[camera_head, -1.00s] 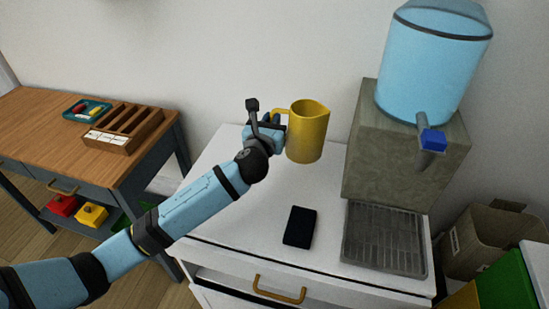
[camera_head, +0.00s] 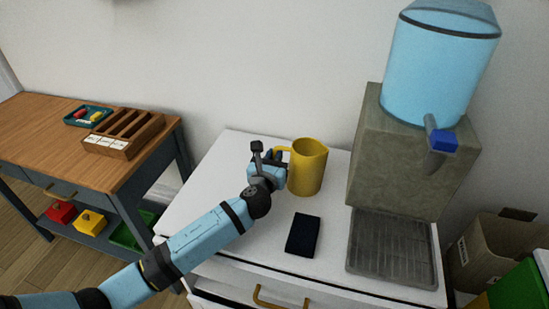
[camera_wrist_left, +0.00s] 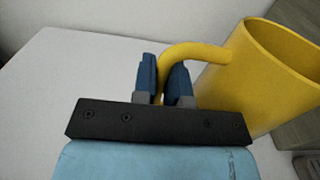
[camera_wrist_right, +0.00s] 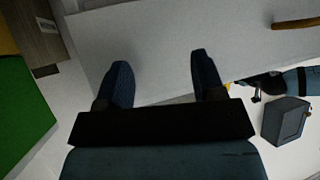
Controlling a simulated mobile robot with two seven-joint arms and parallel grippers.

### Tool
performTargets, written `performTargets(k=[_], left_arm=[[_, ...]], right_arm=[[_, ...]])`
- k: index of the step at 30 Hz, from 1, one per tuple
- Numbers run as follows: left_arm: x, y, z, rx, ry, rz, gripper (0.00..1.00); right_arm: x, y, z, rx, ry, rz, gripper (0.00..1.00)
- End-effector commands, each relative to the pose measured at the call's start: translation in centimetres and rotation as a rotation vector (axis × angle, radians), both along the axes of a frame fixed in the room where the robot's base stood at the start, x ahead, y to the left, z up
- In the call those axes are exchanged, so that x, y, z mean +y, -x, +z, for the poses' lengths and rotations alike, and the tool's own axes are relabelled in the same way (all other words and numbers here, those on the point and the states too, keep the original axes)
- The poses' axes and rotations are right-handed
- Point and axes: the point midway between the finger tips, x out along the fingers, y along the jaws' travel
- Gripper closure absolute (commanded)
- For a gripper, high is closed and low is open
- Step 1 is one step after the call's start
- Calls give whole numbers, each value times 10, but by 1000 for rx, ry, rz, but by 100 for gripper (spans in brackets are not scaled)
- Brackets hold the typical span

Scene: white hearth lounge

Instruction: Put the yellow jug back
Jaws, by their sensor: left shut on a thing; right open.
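The yellow jug (camera_head: 308,168) is upright at the back of the white cabinet top (camera_head: 235,150), left of the water dispenser. My left gripper (camera_head: 279,168) is shut on the jug's handle, to the left of its body. In the left wrist view the yellow jug (camera_wrist_left: 255,80) fills the right side, and its handle passes between the fingers of my left gripper (camera_wrist_left: 163,80). I cannot tell for certain whether the jug's base touches the top. My right gripper (camera_wrist_right: 158,80) is open and empty in the right wrist view, in front of a white panel.
A dispenser with a blue tank (camera_head: 440,65) stands on a stone-like block (camera_head: 405,160), with a drip tray (camera_head: 392,250) in front. A dark phone-like slab (camera_head: 303,235) lies before the jug. A wooden table (camera_head: 75,150) stands left, a cardboard box (camera_head: 495,250) right.

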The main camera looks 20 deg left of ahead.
Motion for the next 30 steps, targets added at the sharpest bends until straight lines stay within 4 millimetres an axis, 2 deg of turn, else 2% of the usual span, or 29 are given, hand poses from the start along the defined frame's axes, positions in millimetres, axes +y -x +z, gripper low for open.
performTargets(k=[4, 5, 7, 8, 17, 19, 23, 30], left_arm=[[0, 0, -2, -1, 1, 0, 100], [0, 0, -3, 0, 0, 0, 80], [0, 0, -3, 1, 0, 0, 64], [0, 0, -3, 1, 0, 0, 62], [0, 0, 1, 0, 0, 0, 62], [0, 6, 0, 1, -1, -1, 62], [0, 27, 0, 2, -2, -1, 62], [-1, 80, 0, 3, -1, -2, 62]], right_arm=[[0, 0, 0, -3, -2, 0, 37], [0, 0, 1, -3, -2, 0, 37], [0, 0, 1, -3, -2, 0, 37], [0, 0, 1, -3, -2, 0, 37], [0, 1, -1, 2, -1, 0, 37], [0, 1, -2, 5, 1, 1, 37], [0, 1, -1, 8, 3, 1, 37], [-1, 2, 2, 12, 2, -1, 37]])
